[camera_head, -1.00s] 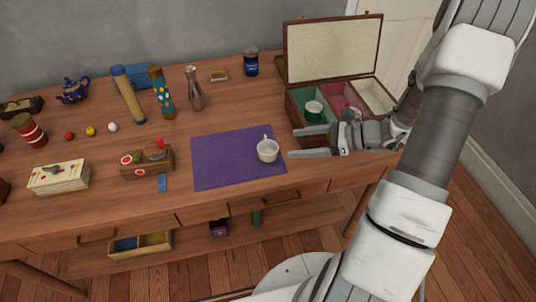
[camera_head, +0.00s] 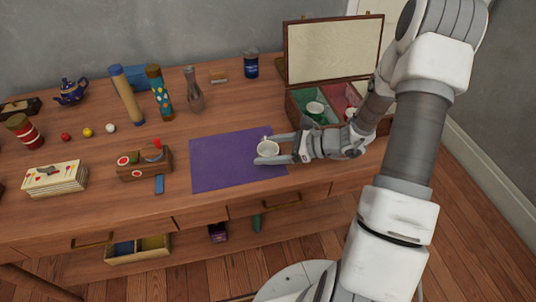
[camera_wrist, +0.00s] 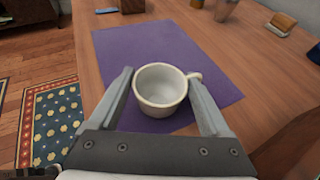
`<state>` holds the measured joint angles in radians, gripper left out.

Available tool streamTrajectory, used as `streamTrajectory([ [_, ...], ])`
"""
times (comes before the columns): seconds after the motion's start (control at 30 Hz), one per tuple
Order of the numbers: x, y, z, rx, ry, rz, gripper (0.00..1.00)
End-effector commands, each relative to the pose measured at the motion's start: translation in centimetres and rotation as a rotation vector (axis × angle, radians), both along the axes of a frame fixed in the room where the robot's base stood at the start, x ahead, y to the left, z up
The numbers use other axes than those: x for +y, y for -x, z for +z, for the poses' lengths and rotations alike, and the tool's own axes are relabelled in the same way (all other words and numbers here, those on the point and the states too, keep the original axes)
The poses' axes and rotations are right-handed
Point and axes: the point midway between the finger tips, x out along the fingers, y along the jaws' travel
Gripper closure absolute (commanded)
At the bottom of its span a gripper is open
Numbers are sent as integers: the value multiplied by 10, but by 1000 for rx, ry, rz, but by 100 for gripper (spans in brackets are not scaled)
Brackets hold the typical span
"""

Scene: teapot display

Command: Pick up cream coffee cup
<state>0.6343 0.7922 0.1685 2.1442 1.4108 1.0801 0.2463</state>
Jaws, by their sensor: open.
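The cream coffee cup (camera_head: 267,149) stands upright on the right part of the purple mat (camera_head: 215,165). In the wrist view the cup (camera_wrist: 160,88) looks empty, and its handle points to the right. My gripper (camera_head: 263,149) is open, with one finger on each side of the cup. In the wrist view my gripper (camera_wrist: 157,85) has its left finger beside the cup wall and its right finger by the handle side. I cannot tell whether either finger touches the cup.
A wooden block with coloured discs (camera_head: 145,162) is left of the mat. A metal bottle (camera_head: 194,90) and a blue can (camera_head: 251,65) stand at the back. The mat's left side is clear.

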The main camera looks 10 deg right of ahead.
Motion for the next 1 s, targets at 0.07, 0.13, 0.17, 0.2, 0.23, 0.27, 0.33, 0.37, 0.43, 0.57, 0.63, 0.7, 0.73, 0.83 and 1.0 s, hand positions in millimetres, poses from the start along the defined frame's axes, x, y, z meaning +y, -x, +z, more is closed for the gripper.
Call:
streamTrajectory([
  [0.07,0,0,0,0,0,0,22],
  [0.13,0,0,0,0,0,0,35],
  [0.17,0,0,0,0,0,0,40],
  [0.2,0,0,0,0,0,0,48],
  [0.23,0,0,0,0,0,0,53],
  [0.27,0,0,0,0,0,0,58],
  [0.33,0,0,0,0,0,0,71],
  [0.37,0,0,0,0,0,0,76],
  [0.43,0,0,0,0,0,0,83],
  [0.57,0,0,0,0,0,0,83],
  [0.63,0,0,1,0,0,0,83],
  [0.7,0,0,3,0,0,0,83],
  [0.73,0,0,5,0,0,0,83],
  [0.83,0,0,15,-2,1,0,83],
  [1.0,0,0,45,-4,2,0,83],
])
